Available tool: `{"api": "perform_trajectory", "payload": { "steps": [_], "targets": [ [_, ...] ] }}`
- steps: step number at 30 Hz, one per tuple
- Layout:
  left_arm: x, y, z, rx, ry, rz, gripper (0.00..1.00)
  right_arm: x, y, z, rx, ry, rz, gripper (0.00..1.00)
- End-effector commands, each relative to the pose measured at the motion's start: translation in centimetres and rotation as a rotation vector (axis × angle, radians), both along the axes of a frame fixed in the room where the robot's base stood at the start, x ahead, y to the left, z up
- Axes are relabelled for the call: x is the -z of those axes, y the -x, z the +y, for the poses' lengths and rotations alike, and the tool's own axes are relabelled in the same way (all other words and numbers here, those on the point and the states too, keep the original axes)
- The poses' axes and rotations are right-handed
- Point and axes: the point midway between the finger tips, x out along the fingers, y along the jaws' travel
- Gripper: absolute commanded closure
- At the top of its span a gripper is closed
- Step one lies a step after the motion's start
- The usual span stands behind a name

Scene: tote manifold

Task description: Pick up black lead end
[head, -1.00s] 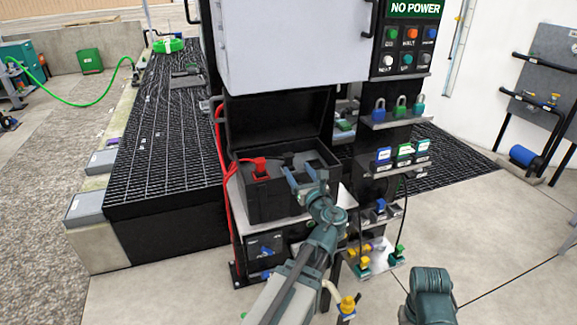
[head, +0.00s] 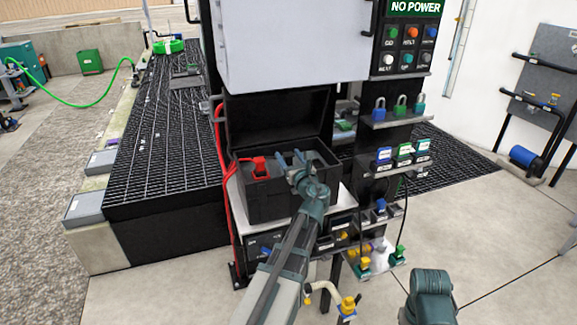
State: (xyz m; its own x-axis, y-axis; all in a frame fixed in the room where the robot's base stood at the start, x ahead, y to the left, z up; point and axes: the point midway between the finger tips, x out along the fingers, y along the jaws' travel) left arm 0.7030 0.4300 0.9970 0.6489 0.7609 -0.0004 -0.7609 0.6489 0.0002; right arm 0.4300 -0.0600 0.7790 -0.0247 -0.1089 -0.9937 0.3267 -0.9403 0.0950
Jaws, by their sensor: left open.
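My left gripper (head: 291,158) is open, with its fingers over the open black case (head: 265,203). The fingers are inside the case's outline, to the right of the red lead end (head: 259,167). The black lead end cannot be picked out clearly; it is dark against the dark inside of the case and my gripper covers part of that area. I cannot tell whether the fingers are around it or above it. Part of my right arm shows at the lower right, but its gripper is out of view.
The case lid (head: 278,118) stands open behind my gripper, below a grey cabinet (head: 295,45). A red cable (head: 222,160) runs down the left side. To the right are shelves with padlocks (head: 402,107) and labelled blocks (head: 404,152). Open floor lies at the lower left.

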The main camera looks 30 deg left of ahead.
Motion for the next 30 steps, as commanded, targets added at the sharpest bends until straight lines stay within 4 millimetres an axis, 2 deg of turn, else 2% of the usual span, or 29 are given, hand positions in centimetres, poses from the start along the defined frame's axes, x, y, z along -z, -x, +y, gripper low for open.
{"api": "perform_trajectory", "payload": {
  "steps": [2,8,19,30],
  "targets": [
    [-0.04,-0.52,0.52,0.000,0.000,0.000,0.32,-0.04,0.00,0.00,0.000,0.000,0.000,0.50],
    [-0.04,-0.41,0.51,0.001,0.000,0.000,0.32,-0.04,0.00,-0.01,0.000,0.000,0.000,0.50],
    [-0.04,-0.40,0.49,0.001,0.000,0.000,0.99,-0.04,0.00,0.00,0.000,0.000,0.000,0.50],
    [-0.08,-0.40,0.49,0.001,0.000,0.000,1.00,-0.08,0.00,0.00,0.000,0.000,0.000,0.50]
  ]
}}
